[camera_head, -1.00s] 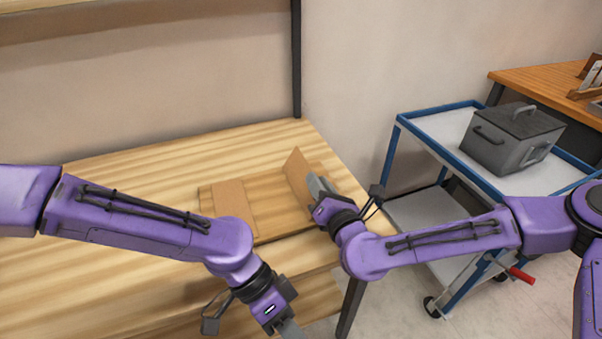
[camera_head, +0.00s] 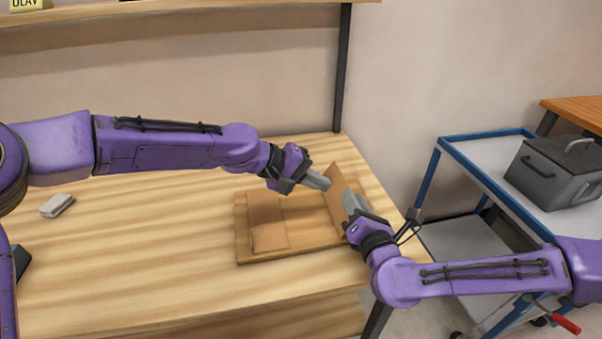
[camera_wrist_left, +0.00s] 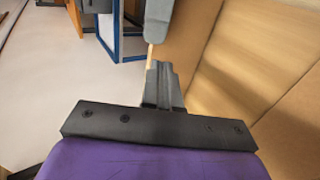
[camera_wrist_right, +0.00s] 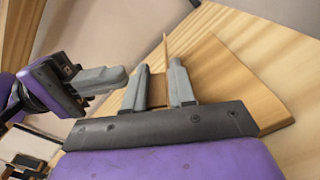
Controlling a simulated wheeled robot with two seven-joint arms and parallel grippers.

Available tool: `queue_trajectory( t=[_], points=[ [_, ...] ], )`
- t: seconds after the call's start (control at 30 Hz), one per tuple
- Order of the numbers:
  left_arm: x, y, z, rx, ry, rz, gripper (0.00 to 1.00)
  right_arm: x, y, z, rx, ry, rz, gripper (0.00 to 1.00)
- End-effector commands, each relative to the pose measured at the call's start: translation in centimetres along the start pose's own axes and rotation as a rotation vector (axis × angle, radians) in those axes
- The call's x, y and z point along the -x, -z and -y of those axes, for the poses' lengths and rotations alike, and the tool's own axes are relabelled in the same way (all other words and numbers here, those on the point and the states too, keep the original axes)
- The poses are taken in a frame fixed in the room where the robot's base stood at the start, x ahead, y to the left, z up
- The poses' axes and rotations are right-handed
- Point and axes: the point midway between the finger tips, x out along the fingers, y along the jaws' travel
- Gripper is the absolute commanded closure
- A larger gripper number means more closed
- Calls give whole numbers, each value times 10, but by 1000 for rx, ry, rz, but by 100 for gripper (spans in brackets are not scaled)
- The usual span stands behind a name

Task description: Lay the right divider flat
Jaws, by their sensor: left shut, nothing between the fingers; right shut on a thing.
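The right divider (camera_head: 337,192) is a thin brown panel standing up, slightly tilted, at the right of a wooden board (camera_head: 310,235). My right gripper (camera_head: 352,203) is shut on it from the right side; in the right wrist view the panel (camera_wrist_right: 158,92) shows between the two grey fingers (camera_wrist_right: 161,85). My left gripper (camera_head: 326,184) is shut and empty, its tip close to the divider's left face. It also shows in the right wrist view (camera_wrist_right: 122,77). Whether it touches the panel I cannot tell. The divider's lower edge is partly hidden.
Another brown panel (camera_head: 267,215) lies at the board's left side. A small grey-white block (camera_head: 57,206) lies on the table (camera_head: 150,255) at left. A blue-framed cart (camera_head: 480,165) with a grey box (camera_head: 560,172) stands right.

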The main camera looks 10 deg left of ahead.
Motion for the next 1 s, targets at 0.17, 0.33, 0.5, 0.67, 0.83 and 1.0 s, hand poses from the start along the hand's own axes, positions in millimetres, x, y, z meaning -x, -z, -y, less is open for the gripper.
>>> queue_trajectory(
  t=[0.17,0.33,0.5,0.67,0.83,1.0],
  points=[
    [-35,-1,0,-1,2,3,100,0,-2,-2,-1,-5,3,100],
    [-52,0,0,0,0,1,100,0,-2,-2,-1,-5,3,100],
    [-55,0,0,-1,0,0,100,0,-2,-2,-1,-5,4,100],
    [-55,0,0,-1,0,1,100,0,-2,-2,-1,-5,4,100],
    [-65,-1,0,-1,1,3,100,0,-2,-2,-1,-6,4,100],
    [-69,-2,-2,-2,1,4,100,1,-2,-5,1,-15,2,100]
  ],
)
